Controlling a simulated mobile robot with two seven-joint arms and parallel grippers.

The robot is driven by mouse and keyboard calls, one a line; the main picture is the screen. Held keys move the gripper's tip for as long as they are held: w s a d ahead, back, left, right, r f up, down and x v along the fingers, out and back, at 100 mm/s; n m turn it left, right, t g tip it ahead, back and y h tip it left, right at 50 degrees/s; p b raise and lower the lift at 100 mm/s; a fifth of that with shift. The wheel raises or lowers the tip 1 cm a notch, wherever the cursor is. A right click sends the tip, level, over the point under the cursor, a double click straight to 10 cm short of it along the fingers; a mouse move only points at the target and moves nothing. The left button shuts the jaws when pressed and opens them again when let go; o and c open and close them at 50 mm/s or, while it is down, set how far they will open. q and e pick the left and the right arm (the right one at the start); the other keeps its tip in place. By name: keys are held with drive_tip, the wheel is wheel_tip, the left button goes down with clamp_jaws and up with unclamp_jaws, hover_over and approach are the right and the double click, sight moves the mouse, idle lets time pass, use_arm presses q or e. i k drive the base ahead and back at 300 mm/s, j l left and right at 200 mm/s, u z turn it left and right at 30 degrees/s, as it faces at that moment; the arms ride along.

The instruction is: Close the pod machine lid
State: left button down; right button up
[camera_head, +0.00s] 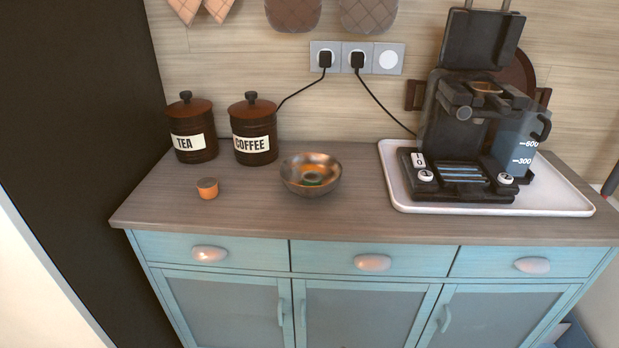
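The black pod machine (446,120) stands on a white tray at the right of the counter. Its lid (482,40) is raised and stands upright above the machine body, with a handle at its top edge. Below the lid an orange-brown round piece (486,88) shows in the machine's top; I cannot tell for certain whether it is a pod. A clear water tank (513,145) with level marks is at the machine's right side. Neither of my grippers is in view.
The white tray (560,200) reaches close to the counter's front edge. A metal bowl (311,185), an orange pod (207,188), a tea tin (191,150) and a coffee tin (253,150) are to its left. Black cords run from the wall sockets (357,58). The counter front is clear.

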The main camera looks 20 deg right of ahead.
sight(474, 39)
drive_tip(key=z, duration=1.7)
